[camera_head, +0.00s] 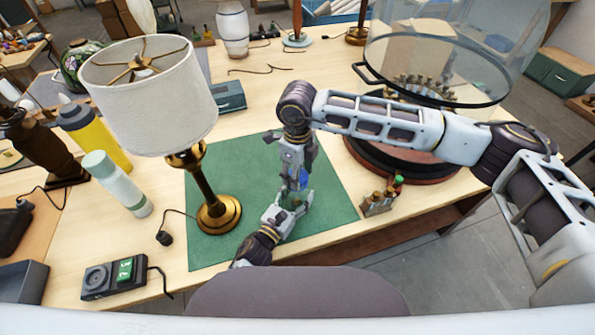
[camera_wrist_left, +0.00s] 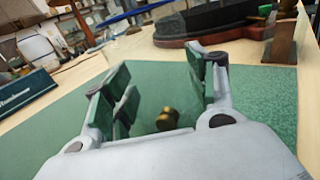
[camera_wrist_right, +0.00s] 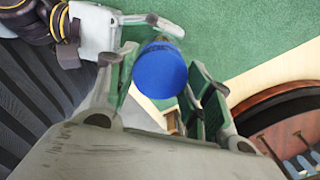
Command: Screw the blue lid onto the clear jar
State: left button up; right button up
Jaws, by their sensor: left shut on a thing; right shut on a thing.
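The blue lid (camera_head: 304,178) is between the fingers of my right gripper (camera_head: 298,180), which comes down from above. In the right wrist view the lid (camera_wrist_right: 160,70) fills the gap between the green-padded fingers (camera_wrist_right: 165,85). My left gripper (camera_head: 290,208) is just below, over the green mat, shut on the clear jar (camera_head: 293,202). The jar is mostly hidden by the fingers. In the left wrist view its glass is hard to make out; a small brass-coloured piece (camera_wrist_left: 167,120) shows between the fingers (camera_wrist_left: 155,90). The lid is right over the jar; I cannot tell whether it is threaded on.
A lamp with a white shade (camera_head: 150,95) stands on the green mat (camera_head: 225,165), left of the grippers. A large glass dome (camera_head: 440,70) is at the right, behind my right arm. A small rack (camera_head: 378,203) stands near the front edge. A control box (camera_head: 115,277) lies front left.

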jog(key=shift+f, duration=0.55)
dwell(0.4)
jog(key=shift+m, duration=2)
jog(key=m, duration=0.4)
jog(key=shift+m, duration=0.4)
jog(key=m, duration=0.5)
jog(key=shift+m, duration=0.4)
jog(key=m, duration=0.4)
jog(key=shift+m, duration=0.4)
jog(key=m, duration=1)
jog(key=shift+a+m, duration=0.1)
jog(key=shift+m, duration=1.4)
